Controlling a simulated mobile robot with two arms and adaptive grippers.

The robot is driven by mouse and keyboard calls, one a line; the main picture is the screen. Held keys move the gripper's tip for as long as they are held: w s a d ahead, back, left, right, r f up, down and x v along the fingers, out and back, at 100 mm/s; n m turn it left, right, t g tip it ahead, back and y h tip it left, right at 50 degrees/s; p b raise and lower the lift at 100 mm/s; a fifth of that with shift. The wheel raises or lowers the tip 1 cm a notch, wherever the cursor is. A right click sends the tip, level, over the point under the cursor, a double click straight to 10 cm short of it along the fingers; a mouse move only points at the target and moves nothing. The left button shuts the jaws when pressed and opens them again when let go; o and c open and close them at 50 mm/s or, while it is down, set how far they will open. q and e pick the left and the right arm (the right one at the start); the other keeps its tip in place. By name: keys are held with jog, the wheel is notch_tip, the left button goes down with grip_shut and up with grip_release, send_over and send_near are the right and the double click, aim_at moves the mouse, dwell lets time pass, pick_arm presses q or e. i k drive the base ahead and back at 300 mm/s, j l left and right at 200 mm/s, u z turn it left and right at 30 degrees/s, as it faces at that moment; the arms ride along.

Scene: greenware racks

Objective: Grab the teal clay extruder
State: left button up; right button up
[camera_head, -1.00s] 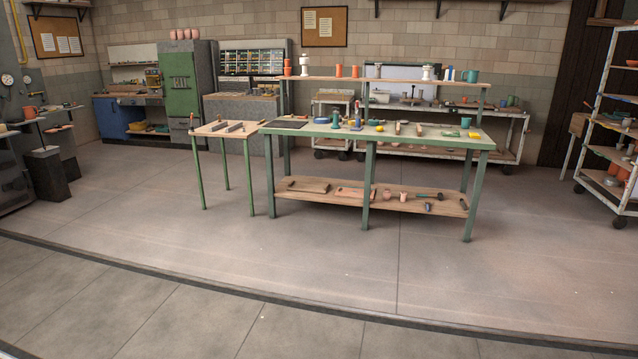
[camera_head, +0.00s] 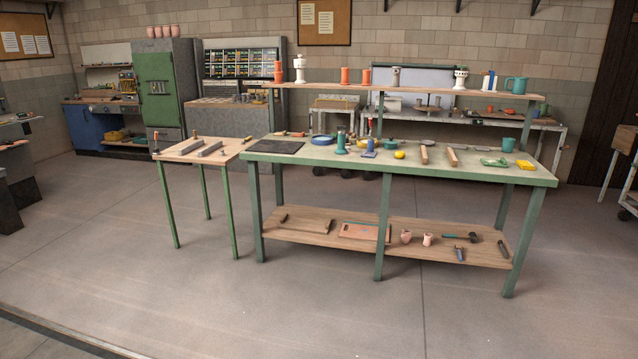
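An upright teal tool (camera_head: 341,145), which looks like the clay extruder, stands on the green-topped workbench (camera_head: 300,155), left of its middle. A smaller blue tool (camera_head: 369,150) stands just right of it, and a blue round dish (camera_head: 322,141) lies behind it to the left. The extruder's details are too small to make out. Neither of my grippers is in view.
A small wooden table (camera_head: 185,156) adjoins the bench's left end. A raised shelf (camera_head: 440,89) with cups and vessels runs along the bench's back. A lower shelf (camera_head: 345,238) holds several tools. The floor (camera_head: 150,300) in front is clear.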

aim_at(341, 150)
jog(key=i, duration=2.2)
